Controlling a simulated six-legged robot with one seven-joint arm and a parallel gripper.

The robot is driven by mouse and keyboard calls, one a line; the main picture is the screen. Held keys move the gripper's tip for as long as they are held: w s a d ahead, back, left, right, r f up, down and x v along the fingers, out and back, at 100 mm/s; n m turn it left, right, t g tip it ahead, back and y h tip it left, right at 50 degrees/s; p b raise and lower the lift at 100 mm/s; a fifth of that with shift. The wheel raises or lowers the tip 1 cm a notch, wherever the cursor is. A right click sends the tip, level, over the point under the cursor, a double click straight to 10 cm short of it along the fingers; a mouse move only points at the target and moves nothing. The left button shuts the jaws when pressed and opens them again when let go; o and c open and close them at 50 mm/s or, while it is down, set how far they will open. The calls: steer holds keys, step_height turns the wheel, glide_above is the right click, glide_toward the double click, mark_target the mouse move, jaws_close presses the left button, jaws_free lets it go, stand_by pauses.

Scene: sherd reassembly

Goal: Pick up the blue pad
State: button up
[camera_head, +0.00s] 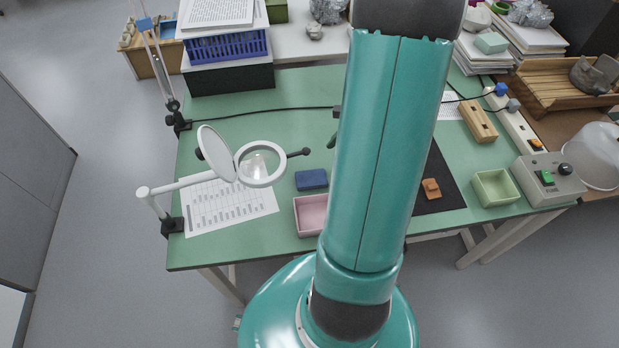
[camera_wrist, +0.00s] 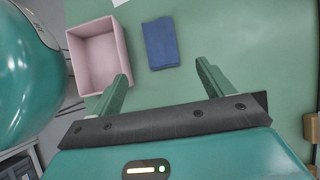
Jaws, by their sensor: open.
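The blue pad (camera_head: 311,180) lies flat on the green table, just behind the pink tray in the head view. In the wrist view the blue pad (camera_wrist: 161,43) lies beyond my fingertips, roughly in line with the gap between them. My gripper (camera_wrist: 160,75) is open and empty, its two green fingers spread wide. In the head view my arm hides the gripper.
The pink tray (camera_head: 299,217) stands beside the pad; in the wrist view the tray (camera_wrist: 79,67) is close to my left finger. A magnifier (camera_head: 262,164) on a white arm stands to the left over a printed sheet (camera_head: 230,207). A black mat (camera_head: 441,186) and green tray (camera_head: 480,197) lie right.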

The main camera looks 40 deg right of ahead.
mark_target(311, 177)
steer(key=x, duration=0.5)
steer(key=shift+w+r+x, duration=0.1)
steer(key=shift+w+x, duration=0.05)
steer(key=shift+x, duration=1.15)
steer(key=shift+w+r+x, duration=0.1)
steer(key=shift+w+x, duration=0.05)
steer(key=shift+x, duration=1.15)
steer(key=shift+a, duration=0.2)
steer(key=shift+r, duration=0.1)
steer(key=c, duration=1.1)
steer(key=shift+r, duration=0.15)
steer(key=shift+c, duration=0.2)
